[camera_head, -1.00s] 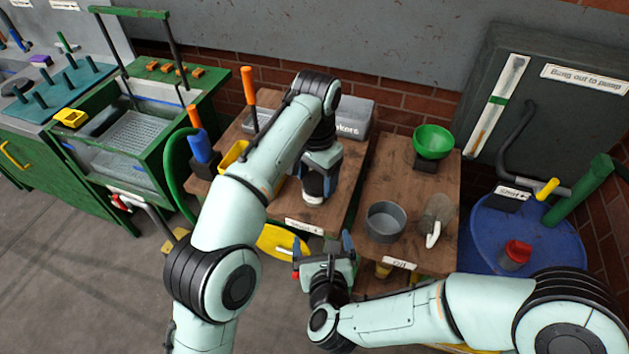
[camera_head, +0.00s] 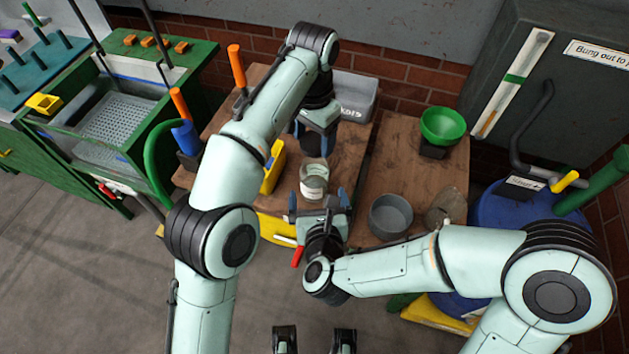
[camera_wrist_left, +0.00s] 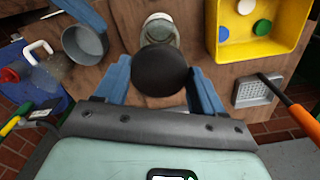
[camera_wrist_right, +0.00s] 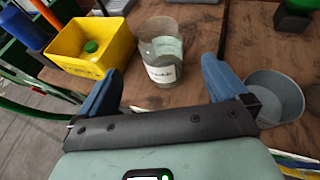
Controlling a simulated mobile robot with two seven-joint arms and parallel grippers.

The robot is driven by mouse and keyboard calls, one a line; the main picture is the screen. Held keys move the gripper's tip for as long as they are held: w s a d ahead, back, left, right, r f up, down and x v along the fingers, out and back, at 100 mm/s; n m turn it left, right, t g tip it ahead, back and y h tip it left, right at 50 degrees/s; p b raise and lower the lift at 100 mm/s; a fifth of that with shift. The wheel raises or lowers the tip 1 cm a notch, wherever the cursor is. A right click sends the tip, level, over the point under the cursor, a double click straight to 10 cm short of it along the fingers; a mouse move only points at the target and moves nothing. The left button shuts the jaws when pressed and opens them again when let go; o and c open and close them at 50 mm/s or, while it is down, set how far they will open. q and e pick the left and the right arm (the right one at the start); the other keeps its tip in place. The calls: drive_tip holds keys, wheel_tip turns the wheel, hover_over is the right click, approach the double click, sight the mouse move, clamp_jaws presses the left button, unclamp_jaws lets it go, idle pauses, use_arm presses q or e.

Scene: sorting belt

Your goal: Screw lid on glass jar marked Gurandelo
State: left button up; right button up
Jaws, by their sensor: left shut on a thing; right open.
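The glass jar (camera_head: 314,183) stands upright on the wooden bench near its front edge. Its top looks open. The right wrist view shows the jar (camera_wrist_right: 163,62) with a white label whose writing is too small to read surely. My left gripper (camera_head: 318,135) is behind and above the jar. It is shut on a dark round lid (camera_wrist_left: 160,70), which is apart from the jar (camera_wrist_left: 160,28) in the left wrist view. My right gripper (camera_head: 319,203) is open in front of the jar, its blue fingers pointing towards it without gripping.
A yellow tray (camera_wrist_right: 78,66) with coloured lids stands left of the jar. A blue drum (camera_head: 500,208) is at the right.

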sight(315, 179)
drive_tip(key=x, duration=1.1)
drive_tip(key=shift+d, duration=0.1)
drive_tip(key=c, duration=1.4)
use_arm(q)
drive_tip(key=shift+f, duration=2.5)
drive_tip(key=shift+f, duration=0.1)
